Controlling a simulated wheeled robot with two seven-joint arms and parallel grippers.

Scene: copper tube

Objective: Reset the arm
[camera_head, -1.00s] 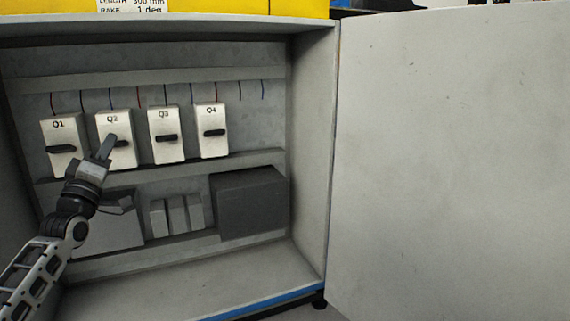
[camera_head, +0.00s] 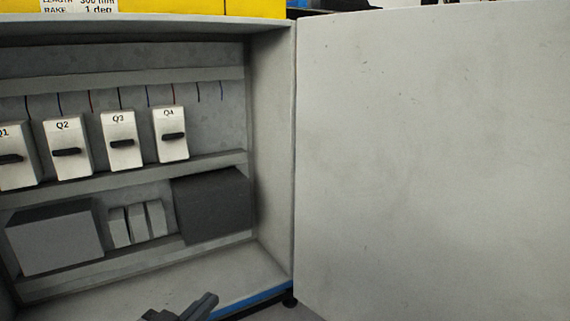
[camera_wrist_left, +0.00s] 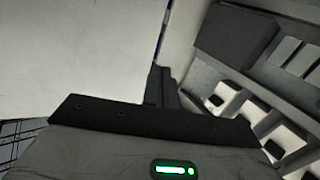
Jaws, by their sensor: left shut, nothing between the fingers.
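My left gripper (camera_head: 182,308) shows at the bottom edge of the head view, low in front of the open cabinet and below its shelves. It is shut and empty, and most of its arm is out of the picture. In the left wrist view its dark fingers (camera_wrist_left: 162,88) stand together, clear of the cabinet parts. The white switches Q1 (camera_head: 14,158), Q2 (camera_head: 67,150), Q3 (camera_head: 121,142) and Q4 (camera_head: 170,136) stand in a row, each with a black handle lying about level. Q1 is cut off by the left edge. My right gripper is not in view.
The grey cabinet (camera_head: 272,150) has an open door (camera_head: 430,160) filling the right side. Grey boxes (camera_head: 55,238) and a dark box (camera_head: 212,205) sit on the lower shelf. A yellow block (camera_head: 200,8) lies on top. The cabinet floor looks clear.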

